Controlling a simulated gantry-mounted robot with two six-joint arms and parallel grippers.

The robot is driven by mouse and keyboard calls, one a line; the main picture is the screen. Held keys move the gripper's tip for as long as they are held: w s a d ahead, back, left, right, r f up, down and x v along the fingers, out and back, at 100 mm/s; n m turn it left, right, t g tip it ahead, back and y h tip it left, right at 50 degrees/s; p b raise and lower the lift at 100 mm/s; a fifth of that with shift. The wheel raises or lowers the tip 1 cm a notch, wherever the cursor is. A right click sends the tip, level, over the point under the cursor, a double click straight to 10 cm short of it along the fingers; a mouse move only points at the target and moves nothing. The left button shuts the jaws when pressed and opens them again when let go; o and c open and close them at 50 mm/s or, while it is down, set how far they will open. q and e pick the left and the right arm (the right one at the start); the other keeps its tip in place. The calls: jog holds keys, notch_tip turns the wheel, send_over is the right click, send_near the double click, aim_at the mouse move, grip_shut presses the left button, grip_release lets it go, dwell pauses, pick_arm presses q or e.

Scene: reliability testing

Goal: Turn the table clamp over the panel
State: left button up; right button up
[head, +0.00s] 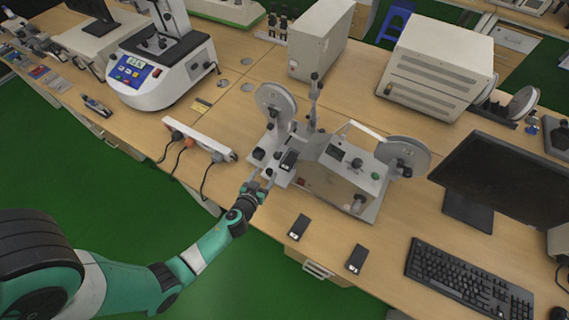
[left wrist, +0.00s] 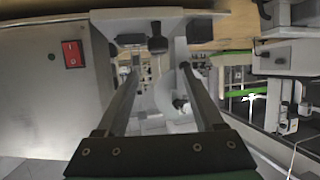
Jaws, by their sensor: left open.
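A grey test machine (head: 345,185) stands on the wooden table, with a low metal base plate on its left. On that plate lies a small dark panel (head: 289,160). A black-knobbed part, which looks like the table clamp (head: 258,154), sits at the plate's left edge. Whether it lies over the panel is too small to tell. My left gripper (head: 262,181) is open and empty, close to the plate's front edge just below the clamp. In the left wrist view, a black knob (left wrist: 157,39) shows beyond and between the open fingers (left wrist: 160,72). My right gripper is out of view.
A white power strip (head: 200,139) with plugged cables lies left of the plate. Two dark phone-like pieces (head: 298,226) and (head: 356,258) lie near the front edge. A keyboard (head: 465,278) and monitor (head: 505,180) stand at right. A red switch (left wrist: 72,53) is on the machine's side.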

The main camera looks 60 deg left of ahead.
aim_at(276, 157)
pick_arm(q)
jog(key=b+x, duration=0.4)
jog(key=x, duration=0.7)
jog(key=shift+w+r, duration=0.1)
jog(key=shift+w, duration=0.15)
jog(key=shift+w+a, duration=0.2)
grip_shut()
